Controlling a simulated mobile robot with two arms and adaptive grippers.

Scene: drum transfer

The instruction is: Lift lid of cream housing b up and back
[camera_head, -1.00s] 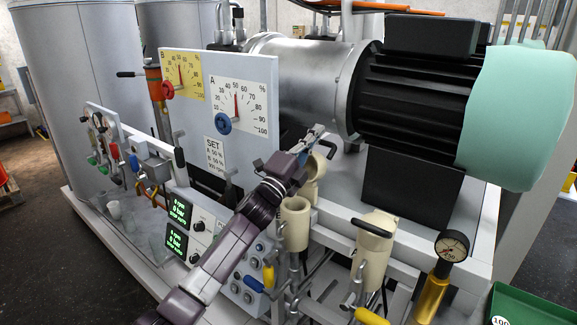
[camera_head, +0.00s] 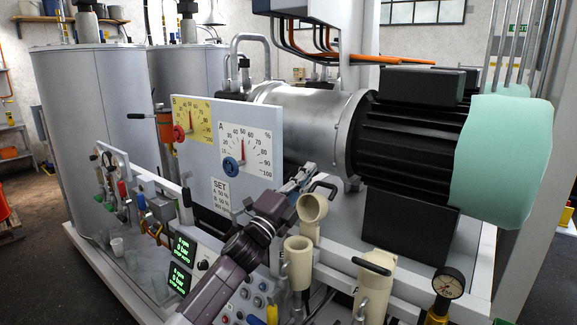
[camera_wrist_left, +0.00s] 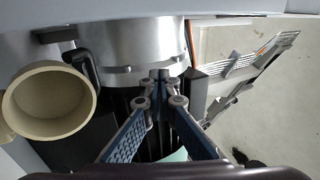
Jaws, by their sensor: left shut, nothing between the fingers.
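The left housing (camera_head: 298,262) has an open, round top. Its cream lid (camera_head: 311,211) stands swung up and back behind it, its hollow side showing, with a black handle at its top. The lid also shows in the wrist view as a hollow cream cup (camera_wrist_left: 50,102). The right housing (camera_head: 372,297) has its lid on, with a black handle (camera_head: 372,267) across it. My left gripper (camera_head: 308,172) is shut and empty, just left of the raised lid's handle. My right gripper is out of view.
A dial panel (camera_head: 228,187) stands left of my gripper. A silver cylinder and black motor (camera_head: 405,130) lie behind. A gauge (camera_head: 447,284) is at the right front. Control buttons and green displays (camera_head: 184,250) sit below my arm.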

